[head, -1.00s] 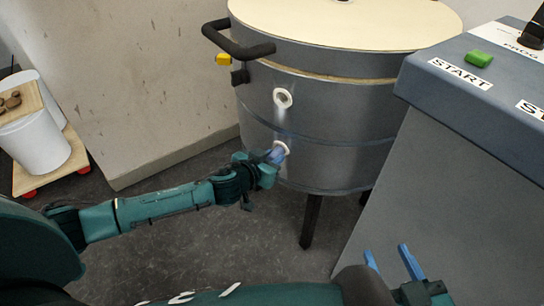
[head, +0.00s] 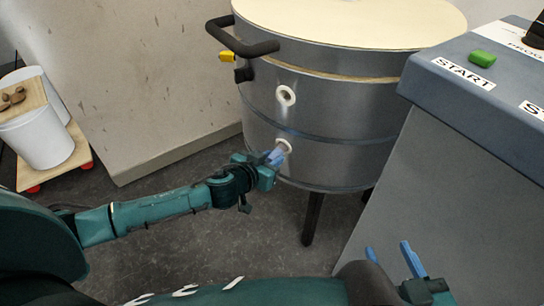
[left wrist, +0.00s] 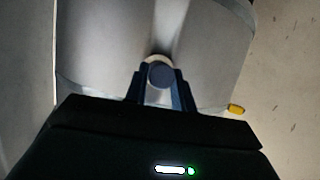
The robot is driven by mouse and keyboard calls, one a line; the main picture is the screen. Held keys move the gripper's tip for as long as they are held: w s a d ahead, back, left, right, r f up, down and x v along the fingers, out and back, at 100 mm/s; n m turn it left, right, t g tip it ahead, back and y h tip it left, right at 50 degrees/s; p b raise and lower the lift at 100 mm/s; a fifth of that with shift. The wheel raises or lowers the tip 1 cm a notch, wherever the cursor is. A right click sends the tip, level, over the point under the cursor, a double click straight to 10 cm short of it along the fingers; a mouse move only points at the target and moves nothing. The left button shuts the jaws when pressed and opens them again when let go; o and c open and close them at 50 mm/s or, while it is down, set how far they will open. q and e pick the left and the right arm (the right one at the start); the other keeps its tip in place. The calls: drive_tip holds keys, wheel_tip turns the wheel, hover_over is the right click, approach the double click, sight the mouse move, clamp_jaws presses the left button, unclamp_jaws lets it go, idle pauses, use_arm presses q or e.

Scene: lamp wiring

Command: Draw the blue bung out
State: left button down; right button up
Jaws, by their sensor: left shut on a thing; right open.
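The grey kiln (head: 330,120) has two white-rimmed holes in its side. My left gripper (head: 274,157) is at the lower white-rimmed hole (head: 284,146), its blue fingertips just in front of the rim. In the left wrist view the fingers are shut on the round, grey-blue bung (left wrist: 160,73), which lies in front of the white rim (left wrist: 157,58). In the head view the bung is mostly hidden by the fingers, and I cannot tell how much of it sits in the hole. My right gripper (head: 388,251) is open and empty at the bottom right.
The upper white-rimmed hole (head: 286,95) looks open. A black handle (head: 243,42) and a yellow part (head: 227,57) stick out from the kiln. A control box (head: 465,130) with a green START button (head: 482,58) stands at right. White buckets (head: 38,138) stand at left.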

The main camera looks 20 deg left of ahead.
use_arm(q)
drive_tip(key=s+a, duration=0.2)
drive_tip(key=s, duration=0.6)
drive_tip(key=shift+s+a+p, duration=0.25)
drive_tip(key=shift+s+p, duration=0.1)
idle(0.8)
idle(0.4)
